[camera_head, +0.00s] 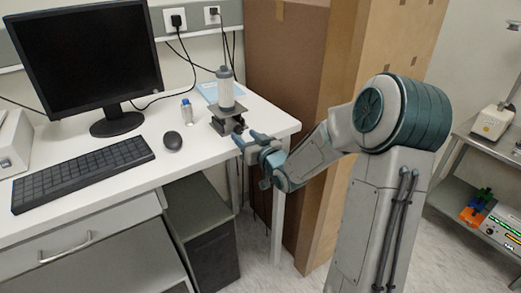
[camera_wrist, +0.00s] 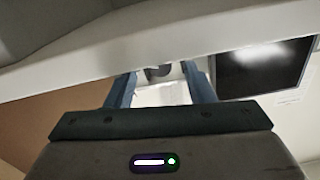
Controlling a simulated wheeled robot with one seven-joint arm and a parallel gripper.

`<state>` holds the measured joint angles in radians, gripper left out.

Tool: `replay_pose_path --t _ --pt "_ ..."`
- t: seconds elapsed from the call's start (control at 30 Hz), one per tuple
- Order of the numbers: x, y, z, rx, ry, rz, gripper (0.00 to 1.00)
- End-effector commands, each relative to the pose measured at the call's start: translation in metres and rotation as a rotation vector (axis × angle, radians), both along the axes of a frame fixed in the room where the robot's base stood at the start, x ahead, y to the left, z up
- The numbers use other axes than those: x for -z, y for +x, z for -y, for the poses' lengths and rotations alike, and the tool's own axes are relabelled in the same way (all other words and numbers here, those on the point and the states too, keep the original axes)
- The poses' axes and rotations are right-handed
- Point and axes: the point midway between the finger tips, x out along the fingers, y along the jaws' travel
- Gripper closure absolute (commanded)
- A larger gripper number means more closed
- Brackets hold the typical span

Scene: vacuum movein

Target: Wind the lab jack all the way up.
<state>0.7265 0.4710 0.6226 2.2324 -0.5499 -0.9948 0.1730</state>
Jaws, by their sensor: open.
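The lab jack (camera_head: 226,118) stands near the right end of the white desk.
A small bottle (camera_head: 187,111) and a mouse (camera_head: 172,140) are left of the jack. A keyboard (camera_head: 83,172) and monitor (camera_head: 86,58) are further left. A light blue booklet (camera_head: 207,90) lies behind. A tall brown carton (camera_head: 285,100) stands close to the desk's right end.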

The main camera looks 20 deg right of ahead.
Motion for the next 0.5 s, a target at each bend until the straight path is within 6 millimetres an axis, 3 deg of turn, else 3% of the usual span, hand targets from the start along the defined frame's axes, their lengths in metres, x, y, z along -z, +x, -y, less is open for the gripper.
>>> replay_pose_path --t 0.3,0.5 --pt "0.000 -0.070 0.024 0.005 -0.002 -0.001 0.51" --pt "0.000 -0.099 0.034 0.003 -0.001 0.000 0.51"
